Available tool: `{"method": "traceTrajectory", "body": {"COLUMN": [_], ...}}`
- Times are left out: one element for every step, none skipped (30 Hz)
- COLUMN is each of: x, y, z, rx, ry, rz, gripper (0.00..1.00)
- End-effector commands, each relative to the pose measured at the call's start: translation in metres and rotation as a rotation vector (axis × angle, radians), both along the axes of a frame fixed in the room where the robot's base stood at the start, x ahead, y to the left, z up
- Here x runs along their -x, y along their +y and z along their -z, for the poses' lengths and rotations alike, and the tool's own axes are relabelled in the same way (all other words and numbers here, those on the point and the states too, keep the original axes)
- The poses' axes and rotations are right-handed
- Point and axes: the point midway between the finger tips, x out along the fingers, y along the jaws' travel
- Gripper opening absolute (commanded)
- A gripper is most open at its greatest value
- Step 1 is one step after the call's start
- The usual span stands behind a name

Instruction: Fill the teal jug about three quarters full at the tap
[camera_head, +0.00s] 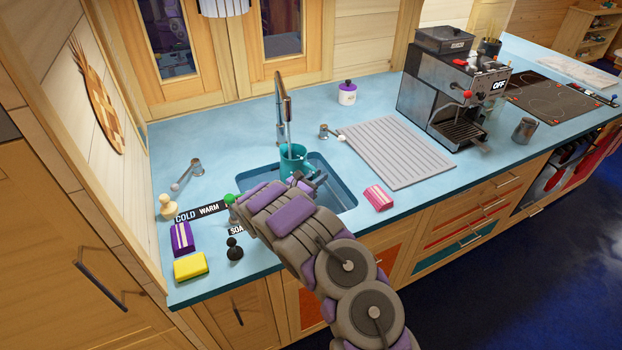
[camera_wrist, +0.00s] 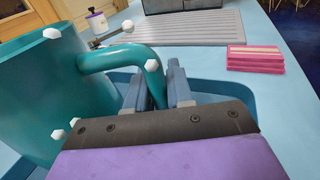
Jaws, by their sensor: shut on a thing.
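The teal jug (camera_head: 293,158) is over the sink (camera_head: 341,192), under the tall metal tap (camera_head: 281,95), and looks roughly upright. In the wrist view the jug (camera_wrist: 40,95) fills the left side. My gripper (camera_head: 308,181) is shut on the jug's curved handle (camera_wrist: 150,68); the fingers (camera_wrist: 160,92) sit on either side of its lower part. Small white specks, perhaps water drops, show around the jug. A thin pale line runs from the spout down to the jug's mouth, perhaps water. The level inside the jug is hidden.
Metal levers stand left (camera_head: 187,172) and right (camera_head: 328,132) of the sink. A COLD WARM label (camera_head: 200,212), yellow sponge (camera_head: 190,266) and purple block (camera_head: 182,238) are at left. A grey drainer (camera_head: 400,150), pink block (camera_head: 378,197) and coffee machine (camera_head: 455,95) are at right.

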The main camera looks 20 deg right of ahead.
Motion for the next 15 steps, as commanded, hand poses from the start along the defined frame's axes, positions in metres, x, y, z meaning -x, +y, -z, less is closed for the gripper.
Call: {"method": "traceTrajectory", "body": {"x": [-0.001,-0.001,-0.001,-0.001,-0.001,-0.001,-0.002,-0.002,-0.001,-0.001,-0.001,-0.001,-0.001,-0.001,-0.001], "y": [0.003,0.005,0.008,0.01,0.011,0.014,0.017,0.018,0.02,0.021,0.022,0.022,0.022,0.021,0.02], "z": [-0.002,-0.002,-0.003,-0.003,-0.003,-0.004,-0.004,-0.004,-0.005,-0.005,-0.004,-0.004,-0.004,-0.004,-0.003], "rx": [0.003,0.005,0.008,0.01,0.011,0.014,0.015,0.016,0.017,0.017,0.017,0.016,0.014,0.013,0.011], "ry": [-0.004,-0.003,-0.004,-0.004,-0.004,-0.003,-0.003,-0.003,-0.003,-0.003,-0.003,-0.003,-0.002,-0.003,-0.003], "rz": [-0.002,-0.002,-0.003,-0.004,-0.004,-0.005,-0.005,-0.006,-0.005,-0.005,-0.005,-0.005,-0.005,-0.004,-0.004], "gripper": [0.0,0.0,0.0,0.0,0.0,0.0,0.0,0.0,0.0,0.0,0.0,0.0,0.0,0.0,0.0]}}
